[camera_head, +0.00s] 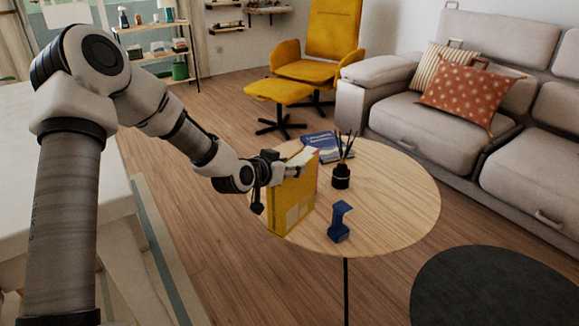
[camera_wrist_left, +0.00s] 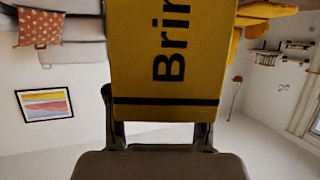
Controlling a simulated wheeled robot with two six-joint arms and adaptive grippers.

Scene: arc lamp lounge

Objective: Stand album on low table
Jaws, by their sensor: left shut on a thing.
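The album (camera_head: 290,204) is a yellow, book-like item standing upright at the left edge of the low table (camera_head: 390,208), a round wooden top. My left gripper (camera_head: 283,172) is shut on the album near its upper part. In the left wrist view the yellow album (camera_wrist_left: 172,50), with black lettering "Brin" and a black stripe, fills the space between the fingers (camera_wrist_left: 160,135). Whether the album's bottom edge touches the table top cannot be told for sure. My right gripper is in neither view.
On the table are a blue book (camera_head: 322,142) at the back, a dark reed diffuser (camera_head: 341,175) and a blue object (camera_head: 340,221) to the album's right. The table's right side is clear. A grey sofa (camera_head: 440,120) and yellow chair (camera_head: 330,40) stand behind.

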